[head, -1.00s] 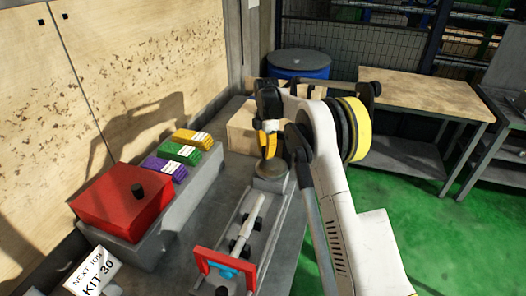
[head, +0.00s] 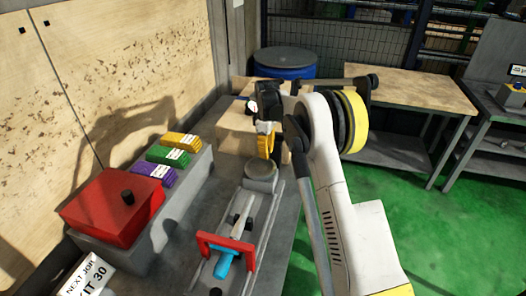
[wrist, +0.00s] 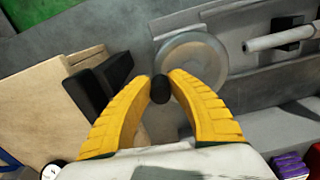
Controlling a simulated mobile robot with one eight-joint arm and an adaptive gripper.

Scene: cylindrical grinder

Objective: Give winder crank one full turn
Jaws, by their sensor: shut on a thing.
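My gripper (head: 265,150) is at the far end of the grey bench, close to a round grey disc (head: 261,172). In the wrist view my gripper (wrist: 160,82) has its two yellow fingers closed around a small dark knob (wrist: 160,92), which looks like the winder crank's handle. The grey disc (wrist: 191,65) lies just beyond the fingertips there. The crank's arm is hidden or cannot be told apart. A pale rod (head: 242,222) lies in a grey channel in front of the disc. A red arch (head: 226,245) stands over a blue piece (head: 224,264) at the channel's near end.
A red box (head: 112,207) and purple, green and yellow packs (head: 167,152) stand left on a grey ledge. A wooden box (head: 228,125) is close behind my gripper. A blue drum (head: 285,70) and a wood-topped table (head: 415,95) stand behind. Green floor is free at right.

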